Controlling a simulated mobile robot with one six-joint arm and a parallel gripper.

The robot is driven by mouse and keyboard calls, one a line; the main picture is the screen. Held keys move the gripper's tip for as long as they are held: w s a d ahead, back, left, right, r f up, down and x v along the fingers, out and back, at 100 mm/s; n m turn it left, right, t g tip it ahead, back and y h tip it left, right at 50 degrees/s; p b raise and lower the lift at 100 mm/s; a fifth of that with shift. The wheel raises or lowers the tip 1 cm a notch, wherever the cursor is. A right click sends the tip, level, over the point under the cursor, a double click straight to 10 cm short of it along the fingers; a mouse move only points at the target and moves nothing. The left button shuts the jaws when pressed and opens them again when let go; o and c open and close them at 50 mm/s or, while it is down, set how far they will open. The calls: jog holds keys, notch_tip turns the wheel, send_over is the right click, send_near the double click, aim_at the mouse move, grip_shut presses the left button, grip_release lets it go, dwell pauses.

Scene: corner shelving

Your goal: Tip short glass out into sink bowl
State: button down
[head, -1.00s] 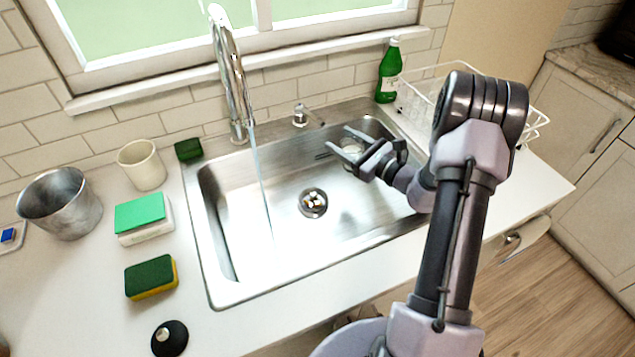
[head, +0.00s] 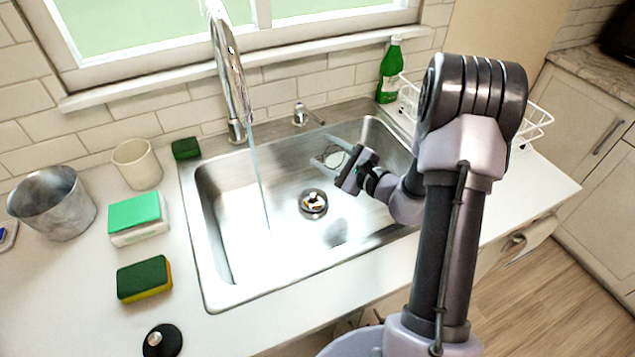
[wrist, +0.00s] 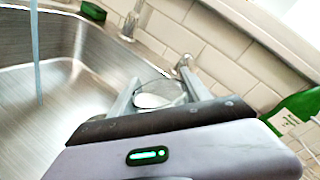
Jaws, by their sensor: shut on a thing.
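The short glass (head: 335,159) is clear and hard to make out, with a whitish patch in it. My gripper (head: 336,152) is shut on the glass, over the right back part of the sink bowl (head: 225,177). In the wrist view the glass (wrist: 160,94) shows between the two grey fingers, tilted, with its lower part hidden behind my gripper's body. The steel sink bowl (wrist: 62,84) lies to the left in that view. The drain (head: 313,203), with some scraps in it, is below and left of my gripper. I cannot tell how much is in the glass.
The chrome faucet (head: 232,85) runs a thin stream of water into the bowl's left part. A soap dispenser (head: 300,115) stands behind the bowl. A green bottle (head: 390,72) and a white wire rack (head: 535,118) are at the right. Sponges (head: 145,279), a cream cup (head: 137,164) and a metal bucket (head: 52,205) stand left.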

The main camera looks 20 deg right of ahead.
jog(key=shift+a+f+n, duration=0.1)
jog(key=shift+f+n, duration=0.1)
jog(key=shift+n, duration=0.2)
jog(key=shift+a+r+n, duration=0.1)
jog(key=shift+r+n, duration=0.1)
jog(key=shift+n, duration=0.6)
jog(key=shift+a+r+n+h, duration=0.1)
jog(key=shift+n+h, duration=0.2)
jog(key=shift+s+a+r+n, duration=0.1)
jog(key=shift+n, duration=0.45)
jog(key=shift+a+r+n, duration=0.1)
jog(key=shift+n, duration=0.45)
jog(key=shift+h, duration=0.3)
jog(key=n+b, duration=0.1)
jog(key=b, duration=0.1)
jog(key=a+n+b, duration=0.1)
jog(key=b, duration=0.1)
jog(key=shift+s+a+r+n+h+b, duration=0.15)
jog(key=shift+a+n+h+b, duration=0.15)
jog(key=shift+b, duration=0.1)
